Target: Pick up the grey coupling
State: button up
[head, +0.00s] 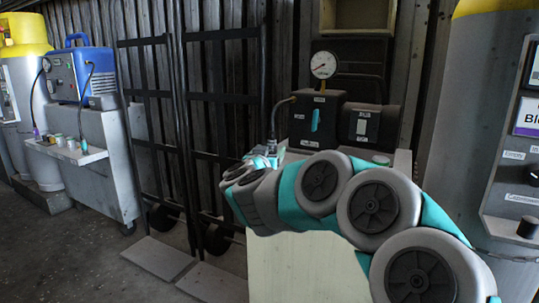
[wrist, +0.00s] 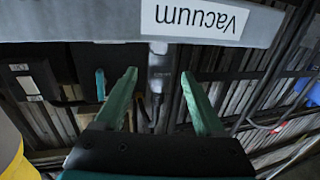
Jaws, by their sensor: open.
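In the wrist view, a small grey piece that looks like the grey coupling (wrist: 160,62) hangs below the panel with the "Vacuum" label (wrist: 195,20). Small lettering on it is too blurred to read. My gripper (wrist: 158,76) is open, with one green finger to each side of the grey piece. A gap shows on both sides, and I cannot tell how far the fingertips reach along it. In the head view my gripper (head: 263,158) is at the end of my arm, beside a dark hose (head: 274,118); the coupling cannot be made out clearly there.
A black box with a pressure gauge (head: 323,65) and a switch box (head: 366,125) stand behind my arm. Black hand trucks (head: 183,110) lean at the wall. A blue machine (head: 80,75) sits on a grey cabinet with a small shelf (head: 68,152) at left. A large grey tank (head: 460,120) stands close at right.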

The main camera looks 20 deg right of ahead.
aim_at(274, 145)
jog(key=shift+b+x, duration=0.3)
jog(key=shift+x, duration=2.75)
jog(key=shift+f, duration=0.15)
grip_shut()
